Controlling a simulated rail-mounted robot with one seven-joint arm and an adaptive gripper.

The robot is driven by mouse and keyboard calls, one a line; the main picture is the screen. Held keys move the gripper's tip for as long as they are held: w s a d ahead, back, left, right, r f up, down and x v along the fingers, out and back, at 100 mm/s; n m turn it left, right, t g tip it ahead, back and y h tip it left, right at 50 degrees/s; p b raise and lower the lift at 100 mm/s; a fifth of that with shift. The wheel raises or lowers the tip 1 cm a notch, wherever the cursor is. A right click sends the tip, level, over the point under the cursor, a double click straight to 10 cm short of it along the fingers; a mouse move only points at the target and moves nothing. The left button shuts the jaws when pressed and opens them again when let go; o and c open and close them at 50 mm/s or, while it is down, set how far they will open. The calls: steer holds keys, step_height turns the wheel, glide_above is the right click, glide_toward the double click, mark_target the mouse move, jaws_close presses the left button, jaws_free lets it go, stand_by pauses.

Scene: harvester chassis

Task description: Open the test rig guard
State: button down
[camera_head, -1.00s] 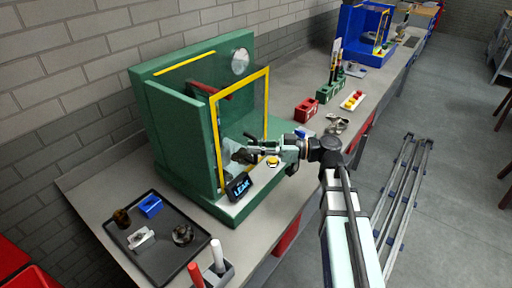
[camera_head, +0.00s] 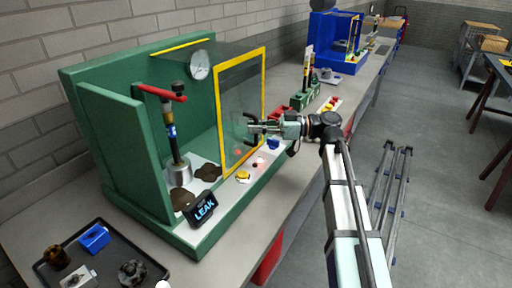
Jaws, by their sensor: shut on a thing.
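The test rig is a green housing (camera_head: 110,85) on the bench. Its guard is a clear panel in a yellow frame (camera_head: 241,56), standing upright at the right part of the rig's front. The left part of the front is uncovered, showing a red lever (camera_head: 165,92) above an upright cylinder assembly (camera_head: 175,145). My gripper (camera_head: 252,130) reaches in from the right and is shut at the guard, apparently on its dark handle. The fingertips are small here, so the exact contact is hard to see.
A dark parts tray (camera_head: 105,262) lies at the lower left. Green holders (camera_head: 306,96) and a blue rig (camera_head: 335,37) stand farther along the bench.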

steer(key=shift+w+d+b, duration=0.2)
steer(key=shift+w+d, duration=0.15)
steer(key=shift+w, duration=0.3)
steer(key=shift+w+d+b, duration=0.2)
steer(key=shift+w+d, duration=0.1)
steer(key=shift+w, duration=0.35)
steer(key=c, duration=1.2)
jaws_free()
steer(key=shift+d, duration=0.1)
steer(key=d, duration=0.8)
steer(key=w+d, duration=0.1)
steer(key=d, duration=0.2)
steer(key=shift+w+d, duration=0.1)
steer(key=shift+d, duration=0.3)
